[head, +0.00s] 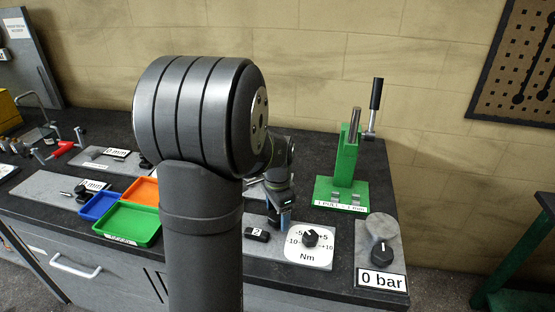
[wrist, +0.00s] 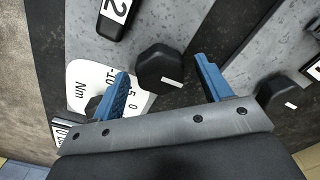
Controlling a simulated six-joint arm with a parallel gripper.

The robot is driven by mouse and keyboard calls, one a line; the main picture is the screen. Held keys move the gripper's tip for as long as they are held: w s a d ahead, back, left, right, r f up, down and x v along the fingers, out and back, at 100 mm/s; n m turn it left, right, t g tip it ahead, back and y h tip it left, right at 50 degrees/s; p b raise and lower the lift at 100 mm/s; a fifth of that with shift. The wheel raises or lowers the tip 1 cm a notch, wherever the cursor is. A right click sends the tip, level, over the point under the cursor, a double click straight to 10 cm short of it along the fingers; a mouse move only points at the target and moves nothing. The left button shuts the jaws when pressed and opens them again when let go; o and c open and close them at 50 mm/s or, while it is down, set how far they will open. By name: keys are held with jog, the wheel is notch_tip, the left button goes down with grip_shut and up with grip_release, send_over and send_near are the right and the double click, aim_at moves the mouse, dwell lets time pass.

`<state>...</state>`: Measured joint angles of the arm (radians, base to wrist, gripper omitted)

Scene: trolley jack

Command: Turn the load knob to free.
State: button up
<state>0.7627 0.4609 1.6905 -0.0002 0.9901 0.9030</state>
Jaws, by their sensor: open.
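In the wrist view a black faceted knob (wrist: 160,68) with a white mark stands on a grey panel; no lettering on it names it as the load knob. My gripper (wrist: 163,68) is open, its blue fingers on either side of this knob. The left finger is close to it, and a wider gap shows at the right finger. Whether the left finger touches cannot be told. In the head view my gripper (head: 283,220) hangs over the grey panel, just left of and behind the Nm dial (head: 296,256), and hides this knob.
The Nm dial's black knob (head: 310,238) stands close by. A black block (head: 257,234) lies to its left, and the 0 bar knob (head: 381,253) stands to the right. A green press (head: 343,180) is behind. Another dark knob (wrist: 275,92) is right of my right finger.

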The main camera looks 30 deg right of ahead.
notch_tip(320, 180, up, 18)
jog(key=m, duration=0.6)
dwell(0.4)
dwell(0.6)
jog(key=n, duration=0.6)
send_over(278, 215)
notch_tip(278, 215, down, 10)
jog(key=shift+w, duration=0.1)
dwell(0.4)
